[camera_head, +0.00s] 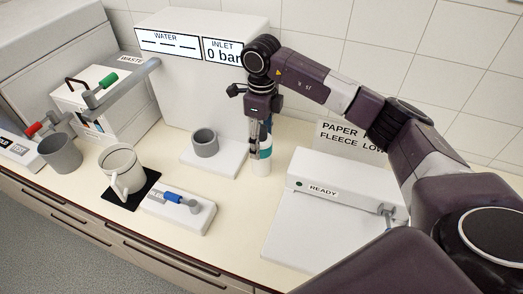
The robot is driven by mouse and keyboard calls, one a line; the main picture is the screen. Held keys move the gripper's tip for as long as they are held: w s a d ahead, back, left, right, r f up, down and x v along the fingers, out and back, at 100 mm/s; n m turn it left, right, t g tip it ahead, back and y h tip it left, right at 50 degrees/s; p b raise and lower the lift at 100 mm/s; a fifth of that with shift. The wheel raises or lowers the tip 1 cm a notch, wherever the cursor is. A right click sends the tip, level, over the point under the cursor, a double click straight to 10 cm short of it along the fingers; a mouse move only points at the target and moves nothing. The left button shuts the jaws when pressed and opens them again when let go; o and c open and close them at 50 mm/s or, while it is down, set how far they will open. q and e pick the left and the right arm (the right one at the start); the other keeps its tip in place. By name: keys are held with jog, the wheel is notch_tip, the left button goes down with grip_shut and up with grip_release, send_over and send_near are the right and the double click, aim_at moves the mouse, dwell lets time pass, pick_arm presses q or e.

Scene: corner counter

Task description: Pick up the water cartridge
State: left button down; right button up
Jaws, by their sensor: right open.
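The water cartridge (264,167) appears to be the white upright cylinder with a teal band, standing on the counter just right of the white machine's base. My right gripper (259,148) points down at it from above, open, with its fingers at the height of the cartridge's upper part. The gripper partly hides the cartridge's top, and I cannot tell whether the fingers touch it. My left gripper is not in view.
Behind stands a white machine (185,85) with WATER and INLET displays and a grey cup (205,142) on its base. A white READY device (310,215) is at right. A white jug (120,168) on a black mat and a small valve block (180,210) are at left.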

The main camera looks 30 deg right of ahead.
aim_at(262, 168)
jog(key=f, duration=0.3)
jog(key=shift+w+d+f+p, duration=0.15)
jog(key=shift+w+f+p, duration=0.05)
jog(key=shift+p, duration=0.15)
jog(key=shift+r, duration=0.1)
jog(key=c, duration=1.6)
jog(key=shift+c, duration=0.4)
jog(key=shift+r, duration=0.1)
